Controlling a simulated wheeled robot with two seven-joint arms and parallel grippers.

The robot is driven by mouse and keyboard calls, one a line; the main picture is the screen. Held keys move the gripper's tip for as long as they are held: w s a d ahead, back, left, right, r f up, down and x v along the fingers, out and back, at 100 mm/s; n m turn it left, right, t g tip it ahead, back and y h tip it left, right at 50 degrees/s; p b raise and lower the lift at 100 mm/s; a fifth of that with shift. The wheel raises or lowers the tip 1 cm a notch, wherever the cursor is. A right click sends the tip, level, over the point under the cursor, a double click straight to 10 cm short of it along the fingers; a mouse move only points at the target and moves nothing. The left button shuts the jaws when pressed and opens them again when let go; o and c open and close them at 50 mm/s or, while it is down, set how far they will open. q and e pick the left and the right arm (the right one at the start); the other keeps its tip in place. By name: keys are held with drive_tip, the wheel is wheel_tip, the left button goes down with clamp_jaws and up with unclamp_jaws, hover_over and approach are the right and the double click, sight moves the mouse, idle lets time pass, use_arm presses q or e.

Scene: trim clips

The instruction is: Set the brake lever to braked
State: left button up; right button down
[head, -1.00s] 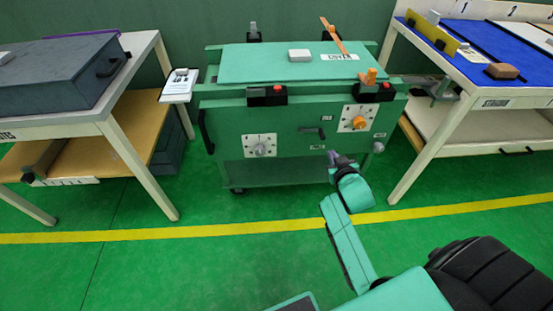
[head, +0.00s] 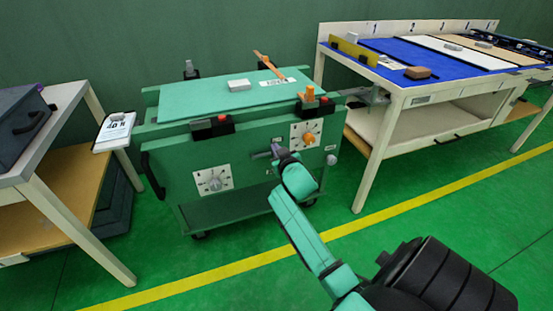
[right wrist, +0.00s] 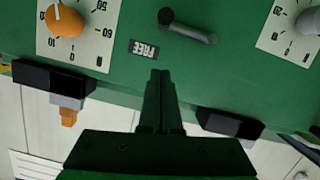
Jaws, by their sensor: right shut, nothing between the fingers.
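The brake lever (right wrist: 187,27) is a short dark handle on the cart's green front panel. In the right wrist view it lies nearly level, slightly slanted, with an upside-down FREE label (right wrist: 143,47) beside it. My right gripper (right wrist: 160,76) is shut and empty, its fingertips near the FREE label and apart from the lever in the picture. In the head view the right gripper (head: 277,151) is in front of the panel and partly covers the lever area. Whether it touches the panel cannot be told. My left gripper is not in view.
The green cart (head: 185,160) also bears an orange knob (head: 309,139), a grey knob (head: 213,184) and black blocks with red buttons (head: 212,127). A workbench with a blue mat (head: 440,68) stands right, a white table (head: 60,100) left. The floor in front is clear.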

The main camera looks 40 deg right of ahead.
drive_tip(key=f, duration=0.1)
drive_tip(key=w+f+b, duration=0.1)
drive_tip(key=d+f, duration=0.1)
drive_tip(key=f, duration=0.1)
drive_tip(key=shift+w+d, duration=0.1)
drive_tip(key=shift+w, duration=0.05)
drive_tip(key=shift+f+b, duration=0.2)
drive_tip(key=shift+b, duration=0.1)
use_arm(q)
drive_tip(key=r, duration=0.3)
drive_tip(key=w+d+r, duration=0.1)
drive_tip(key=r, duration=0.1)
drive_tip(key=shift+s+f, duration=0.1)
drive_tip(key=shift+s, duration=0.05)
